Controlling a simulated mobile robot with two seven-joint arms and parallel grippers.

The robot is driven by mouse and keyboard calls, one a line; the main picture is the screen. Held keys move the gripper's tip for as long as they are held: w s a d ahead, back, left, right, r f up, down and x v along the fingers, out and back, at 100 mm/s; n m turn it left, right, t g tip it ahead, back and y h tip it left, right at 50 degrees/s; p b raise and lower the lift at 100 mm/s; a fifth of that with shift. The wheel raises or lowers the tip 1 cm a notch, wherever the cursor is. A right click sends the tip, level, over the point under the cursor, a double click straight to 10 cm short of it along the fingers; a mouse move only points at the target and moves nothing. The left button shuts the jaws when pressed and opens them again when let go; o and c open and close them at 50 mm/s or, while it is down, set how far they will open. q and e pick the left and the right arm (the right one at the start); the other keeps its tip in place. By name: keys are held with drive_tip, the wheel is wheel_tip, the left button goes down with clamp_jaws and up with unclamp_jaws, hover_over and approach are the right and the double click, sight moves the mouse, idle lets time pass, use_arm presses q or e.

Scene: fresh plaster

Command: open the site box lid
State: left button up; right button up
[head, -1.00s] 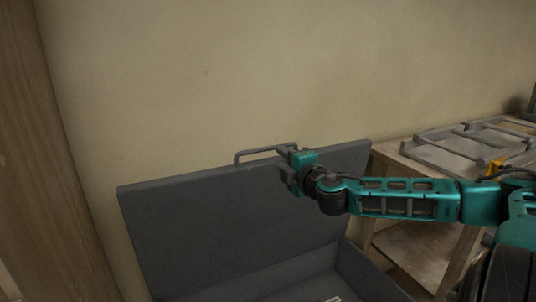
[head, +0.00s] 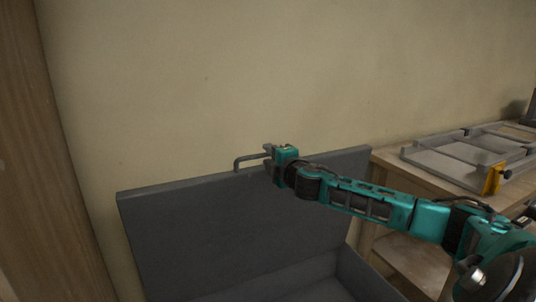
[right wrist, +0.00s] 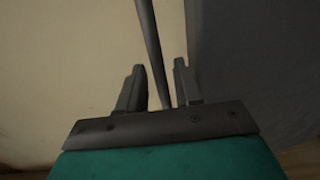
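The dark grey site box (head: 358,272) stands against the wall with its lid (head: 195,235) raised, standing nearly upright. A grey bar handle (head: 243,161) sits on the lid's top edge. My right gripper (head: 269,161) is at the right part of this handle. In the right wrist view, the handle bar (right wrist: 149,35) runs between the two fingers of my right gripper (right wrist: 159,72). The fingers are apart, with a gap on both sides of the bar. Part of the handle and lid is hidden behind my gripper and arm. My left gripper is not in view.
A wooden workbench (head: 404,172) with a lower shelf stands right of the box. A grey metal frame tool with a yellow part (head: 492,179) lies on it. A wooden post (head: 40,170) rises at the left. The plastered wall (head: 220,80) is close behind the lid.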

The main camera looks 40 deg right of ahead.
drive_tip(key=shift+x, duration=0.8)
drive_tip(key=shift+c, duration=0.2)
clamp_jaws()
